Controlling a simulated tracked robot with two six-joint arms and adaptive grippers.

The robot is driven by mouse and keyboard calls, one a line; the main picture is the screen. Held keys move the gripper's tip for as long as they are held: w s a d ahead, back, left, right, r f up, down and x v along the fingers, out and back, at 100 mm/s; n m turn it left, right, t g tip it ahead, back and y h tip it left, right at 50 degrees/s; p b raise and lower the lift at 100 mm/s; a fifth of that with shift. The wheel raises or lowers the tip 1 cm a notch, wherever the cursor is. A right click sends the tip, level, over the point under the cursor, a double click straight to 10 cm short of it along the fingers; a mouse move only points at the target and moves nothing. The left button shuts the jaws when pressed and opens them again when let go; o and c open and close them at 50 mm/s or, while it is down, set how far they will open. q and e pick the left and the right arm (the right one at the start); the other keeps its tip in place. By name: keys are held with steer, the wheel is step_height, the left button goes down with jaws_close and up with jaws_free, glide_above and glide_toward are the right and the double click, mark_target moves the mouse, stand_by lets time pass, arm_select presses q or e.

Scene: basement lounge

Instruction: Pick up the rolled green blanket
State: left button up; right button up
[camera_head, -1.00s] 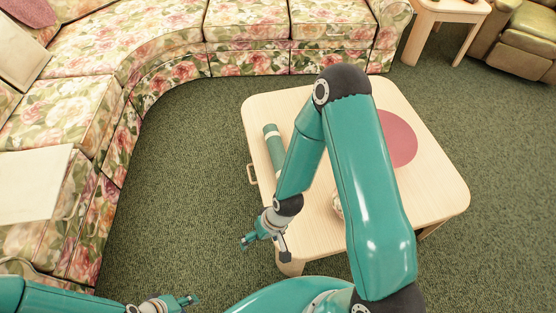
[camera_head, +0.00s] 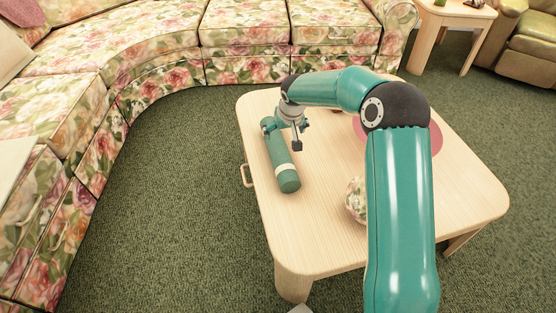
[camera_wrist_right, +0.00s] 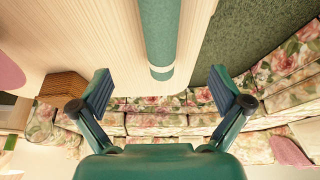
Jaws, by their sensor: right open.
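The rolled green blanket (camera_head: 276,153) lies on the pale wooden coffee table (camera_head: 322,232), along its left edge. It has a pale band near its near end. My right gripper (camera_head: 284,133) is over the far part of the roll and hides some of it. In the right wrist view the blanket (camera_wrist_right: 160,30) runs down from the top edge, and a pale band shows near its end. There my right gripper (camera_wrist_right: 160,90) is open and empty, its two fingers spread to either side of the roll's line. My left gripper is not in view.
A floral round object (camera_head: 355,203) and a pink disc (camera_head: 437,142) are on the table, partly behind my right arm. A handle (camera_head: 247,176) sticks out on the table's left side. A floral sofa (camera_head: 150,50) curves around. Green carpet (camera_head: 180,190) lies clear between.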

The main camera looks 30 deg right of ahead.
mark_target(280, 147)
steer(key=b+x, duration=0.2)
steer(key=x, duration=0.9)
steer(key=shift+w+d+f, duration=0.15)
steer(key=shift+w+d, duration=0.05)
steer(key=shift+w, duration=0.05)
steer(key=shift+b+x, duration=0.85)
steer(key=shift+x, duration=1.7)
steer(key=shift+w+a, duration=0.1)
steer(key=shift+w, duration=0.05)
steer(key=c, duration=1.4)
